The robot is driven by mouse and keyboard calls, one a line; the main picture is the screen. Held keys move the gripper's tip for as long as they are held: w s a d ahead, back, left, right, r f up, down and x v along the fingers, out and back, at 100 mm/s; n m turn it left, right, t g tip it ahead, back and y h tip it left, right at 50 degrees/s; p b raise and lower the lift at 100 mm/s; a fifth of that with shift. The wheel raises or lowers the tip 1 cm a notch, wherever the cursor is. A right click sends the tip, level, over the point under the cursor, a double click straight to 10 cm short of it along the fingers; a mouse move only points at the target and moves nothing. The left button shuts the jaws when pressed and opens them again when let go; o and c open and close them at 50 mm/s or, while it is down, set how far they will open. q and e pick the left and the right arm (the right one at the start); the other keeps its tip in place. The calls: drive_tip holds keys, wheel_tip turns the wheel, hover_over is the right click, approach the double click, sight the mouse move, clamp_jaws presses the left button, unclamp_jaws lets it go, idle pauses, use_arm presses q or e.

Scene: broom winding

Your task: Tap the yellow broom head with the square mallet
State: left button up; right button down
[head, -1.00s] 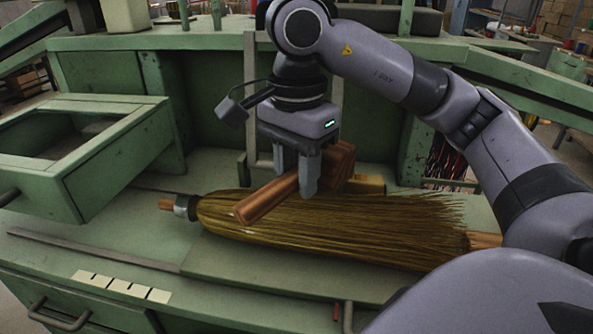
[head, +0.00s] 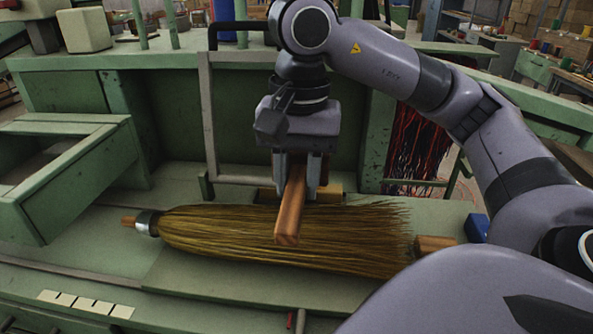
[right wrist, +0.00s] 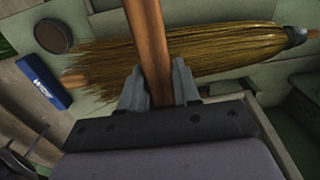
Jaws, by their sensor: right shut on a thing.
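The yellow broom head (head: 350,245) lies flat on the green bench, its bristles spread to the right and its metal collar at the left end. My right gripper (head: 301,190) is shut on the wooden mallet (head: 289,215), above the back side of the bristles. The mallet's wooden shaft points towards the head camera and overlaps the broom in view; I cannot tell whether they touch. The mallet's square head is not clear, mostly hidden behind the gripper. In the right wrist view the shaft (right wrist: 149,45) crosses in front of the bristles (right wrist: 225,50). My left gripper is not in view.
An open green drawer (head: 70,190) juts out at the left. A blue box (head: 477,228) and a wooden piece (head: 436,243) lie to the right of the bristles. A green back panel (head: 235,120) rises behind. The bench front is mostly clear.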

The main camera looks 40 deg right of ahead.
drive_tip(key=shift+f+b, duration=0.3)
drive_tip(key=shift+f, duration=0.55)
drive_tip(key=shift+f, duration=0.15)
wheel_tip(320, 180, down, 8)
drive_tip(key=b, duration=0.8)
drive_tip(key=shift+f, duration=0.1)
drive_tip(key=shift+r+p, duration=0.4)
drive_tip(key=shift+r, duration=0.4)
wheel_tip(320, 180, up, 5)
drive_tip(key=p, duration=0.5)
drive_tip(key=shift+r, duration=0.2)
